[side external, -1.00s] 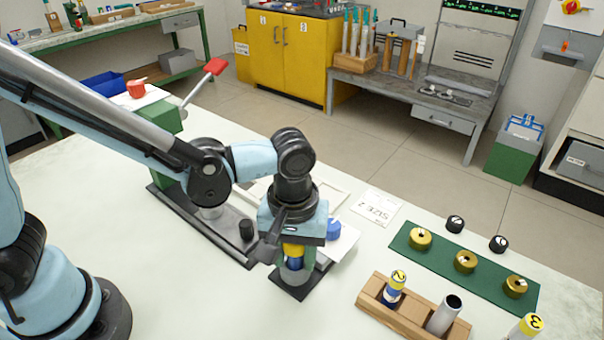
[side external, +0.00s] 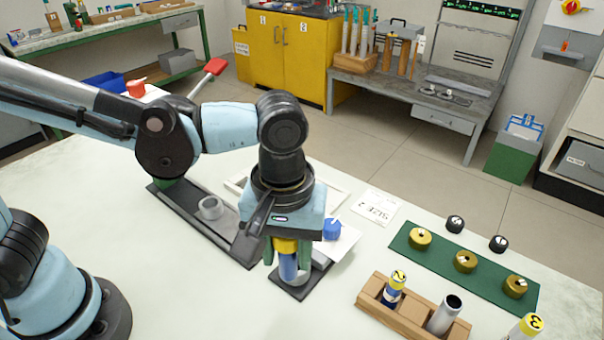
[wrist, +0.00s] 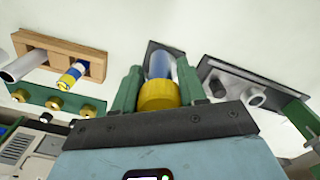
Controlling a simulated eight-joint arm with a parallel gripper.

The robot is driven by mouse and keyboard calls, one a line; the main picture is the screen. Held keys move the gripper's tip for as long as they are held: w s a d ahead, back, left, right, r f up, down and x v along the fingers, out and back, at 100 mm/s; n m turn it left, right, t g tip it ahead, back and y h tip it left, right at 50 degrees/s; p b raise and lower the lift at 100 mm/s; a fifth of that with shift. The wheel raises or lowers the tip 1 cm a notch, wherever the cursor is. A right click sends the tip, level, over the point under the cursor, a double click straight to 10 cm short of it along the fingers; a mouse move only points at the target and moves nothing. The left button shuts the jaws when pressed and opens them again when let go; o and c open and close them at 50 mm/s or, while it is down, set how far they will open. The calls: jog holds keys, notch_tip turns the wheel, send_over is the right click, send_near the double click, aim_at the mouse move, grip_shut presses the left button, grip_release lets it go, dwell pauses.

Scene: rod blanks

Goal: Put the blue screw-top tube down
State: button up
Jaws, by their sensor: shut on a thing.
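My gripper (side external: 287,255) points down with its two green fingers shut on the blue screw-top tube (side external: 288,268). The tube is upright, with a yellow band (side external: 287,246) at its upper end between the fingers. Its lower end is over a small dark plate (side external: 288,291) on the bench; I cannot tell whether it touches. In the wrist view the tube (wrist: 160,66) sits between the fingers, its yellow part (wrist: 159,96) nearest the hand and the dark plate beyond.
A wooden rack (side external: 405,317) with a blue-and-yellow tube and a grey tube stands at right. Behind it a green mat (side external: 440,259) holds brass pieces. A blue knob-like piece (side external: 332,229) is close behind the gripper. A long dark base with a grey ring (side external: 210,208) lies left.

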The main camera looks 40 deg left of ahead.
jog(key=s+d+r, duration=0.3)
jog(key=s+r, duration=0.1)
jog(key=s, duration=0.2)
jog(key=w+a+n, duration=1)
jog(key=w, duration=0.4)
jog(key=shift+n, duration=0.3)
jog(key=w+a+f, duration=0.2)
jog(key=a, duration=0.1)
jog(key=w+a+f, duration=0.3)
jog(key=a, duration=0.1)
jog(key=w+a+f, duration=0.2)
jog(key=a, duration=0.1)
jog(key=shift+w+a+f, duration=0.15)
jog(key=shift+a, duration=0.05)
jog(key=shift+f, duration=1.75)
jog(key=shift+f, duration=0.1)
jog(key=o, duration=1.2)
